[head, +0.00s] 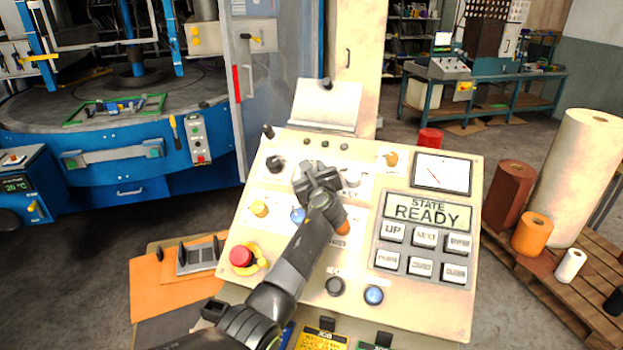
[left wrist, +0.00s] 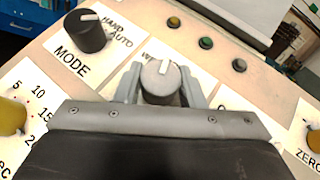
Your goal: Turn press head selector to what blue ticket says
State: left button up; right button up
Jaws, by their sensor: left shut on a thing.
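My left gripper (head: 314,174) is at the upper middle of the slanted cream control panel (head: 440,310). In the left wrist view its two fingers (left wrist: 162,88) are shut on a round grey knob (left wrist: 160,72), one on each side. The knob's white pointer line points nearly straight up. Its label is mostly covered; only a first letter or two shows. The head view hides this knob behind my gripper. A blue ticket (head: 287,334) seems to show at the bottom edge, mostly behind my arm and unreadable. My right gripper is not in view.
A black MODE knob (left wrist: 86,34) marked HAND and AUTO stands left of the held knob. A yellow knob (left wrist: 12,116) sits lower left. A red stop button (head: 242,256) and a display reading READY (head: 428,211) are on the panel. A yellow ticket (head: 322,341) hangs below.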

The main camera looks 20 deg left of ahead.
pick_arm(q)
jog(key=n+g+y+b, duration=0.1)
jog(key=n+g, duration=0.1)
jog(key=n, duration=0.1)
jog(key=n+g+y+b, duration=0.2)
jog(key=n, duration=0.1)
jog(key=shift+d, duration=0.1)
jog(key=shift+g, duration=0.4)
jog(key=o, duration=1)
jog(key=b+v, duration=0.4)
jog(key=v, duration=1.3)
jog(key=shift+d+f, duration=0.15)
jog(key=shift+d, duration=0.15)
